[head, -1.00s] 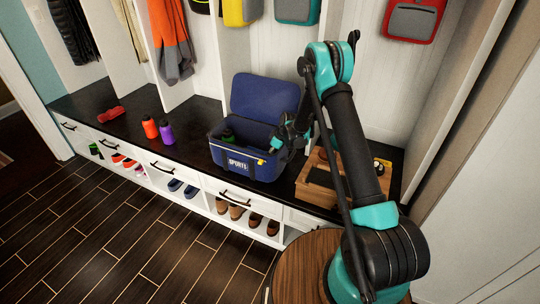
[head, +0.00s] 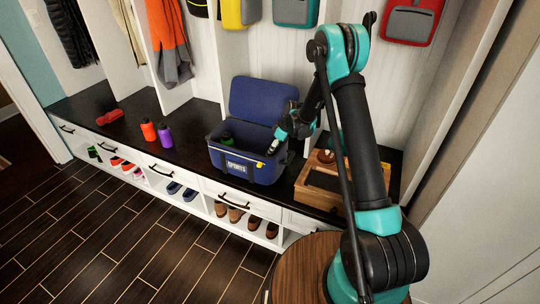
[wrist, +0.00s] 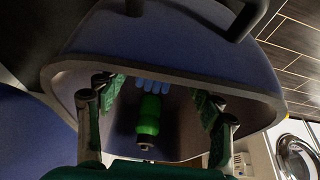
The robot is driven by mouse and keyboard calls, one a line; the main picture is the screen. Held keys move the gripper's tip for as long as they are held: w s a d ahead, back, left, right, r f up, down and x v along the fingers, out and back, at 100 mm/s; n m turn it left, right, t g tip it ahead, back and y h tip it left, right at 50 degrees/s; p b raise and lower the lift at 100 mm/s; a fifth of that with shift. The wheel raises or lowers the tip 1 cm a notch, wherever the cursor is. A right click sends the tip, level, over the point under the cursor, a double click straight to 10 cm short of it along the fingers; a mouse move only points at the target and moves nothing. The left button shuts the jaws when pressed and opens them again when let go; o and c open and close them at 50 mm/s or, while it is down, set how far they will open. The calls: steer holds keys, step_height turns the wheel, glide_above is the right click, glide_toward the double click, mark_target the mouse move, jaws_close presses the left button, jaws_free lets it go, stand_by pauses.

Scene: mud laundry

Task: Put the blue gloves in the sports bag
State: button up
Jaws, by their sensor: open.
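The blue sports bag (head: 238,165) stands on the dark bench with its lid (head: 262,98) raised. My gripper (head: 274,146) is at the right part of the bag's opening. In the wrist view, my open gripper (wrist: 158,95) has its fingers spread over the opening. Light blue finger-like shapes, seemingly the blue gloves (wrist: 153,86), show inside the bag between the fingers, touching neither as far as I can see. A green bottle (wrist: 148,118) lies beside them. Most of the gloves is hidden.
A wooden box (head: 322,188) stands right of the bag. An orange bottle (head: 149,130) and a purple bottle (head: 165,134) stand to its left, with a red item (head: 109,117) farther left. Shoes fill cubbies below. The bench between bottles and bag is clear.

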steer(key=s+d+r+m+t+h, duration=0.2)
steer(key=s+d+r+m, duration=0.5)
steer(key=s+d+r, duration=1.05)
steer(key=s+d+m+h, duration=0.1)
steer(key=s+d+m, duration=0.2)
steer(key=s, duration=0.7)
steer(key=s+d+m+h, duration=0.1)
steer(key=s+d+m, duration=0.3)
steer(key=s, duration=0.6)
steer(key=shift+d+t, duration=0.3)
steer(key=shift+d, duration=0.9)
steer(key=shift+w+f, duration=0.1)
steer(key=shift+c, duration=0.2)
